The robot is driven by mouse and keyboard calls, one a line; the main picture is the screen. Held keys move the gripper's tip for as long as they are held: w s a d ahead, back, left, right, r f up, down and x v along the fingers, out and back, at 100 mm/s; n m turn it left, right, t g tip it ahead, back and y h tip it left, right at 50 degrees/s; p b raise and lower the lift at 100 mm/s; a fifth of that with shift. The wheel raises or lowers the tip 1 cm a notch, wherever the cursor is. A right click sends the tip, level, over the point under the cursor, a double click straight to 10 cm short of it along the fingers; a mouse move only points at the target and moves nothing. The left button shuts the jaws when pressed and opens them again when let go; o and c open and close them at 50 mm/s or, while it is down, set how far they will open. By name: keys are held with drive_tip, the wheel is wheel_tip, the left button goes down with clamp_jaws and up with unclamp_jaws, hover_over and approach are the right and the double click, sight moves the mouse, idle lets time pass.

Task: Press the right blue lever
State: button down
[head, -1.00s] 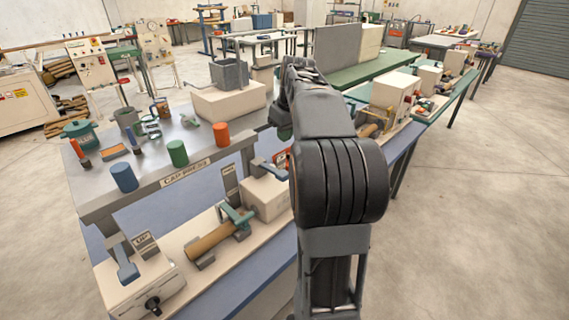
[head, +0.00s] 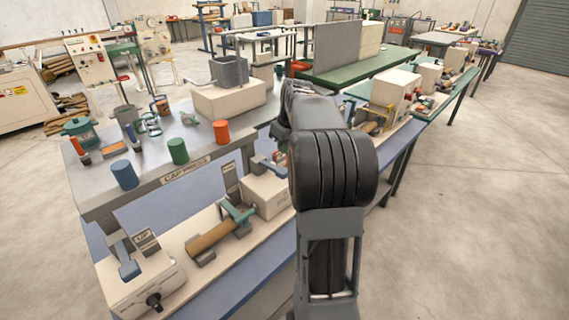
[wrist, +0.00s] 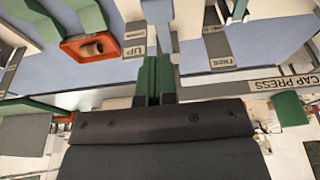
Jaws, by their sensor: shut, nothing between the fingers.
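The right blue lever (head: 267,166) stands by the beige box (head: 265,196) at the right end of the front fixture, partly covered by my arm in the head view. A second blue lever (head: 128,263) stands at the left end beside an UP plate. In the wrist view, which looks upside down, my gripper (wrist: 155,62) is shut and empty, with green fingers. A blue-grey bar (wrist: 157,12) lies straight beyond the fingertips, beside an UP label (wrist: 138,36); it looks like a lever. Whether the fingers touch it cannot be told. In the head view my arm hides the fingertips.
The grey shelf with the CAP PRESS sign (head: 186,171) carries blue, green and orange cylinders. A brown roll (head: 212,236) with a green clamp lies between the two levers. An orange tray (wrist: 88,50) shows in the wrist view. The floor at right is clear.

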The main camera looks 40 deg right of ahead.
sight(282, 170)
drive_tip(key=x, duration=0.5)
drive_tip(key=shift+s+f, duration=0.15)
drive_tip(key=shift+s, duration=0.2)
drive_tip(key=shift+s+f, duration=0.15)
drive_tip(key=shift+f, duration=0.7)
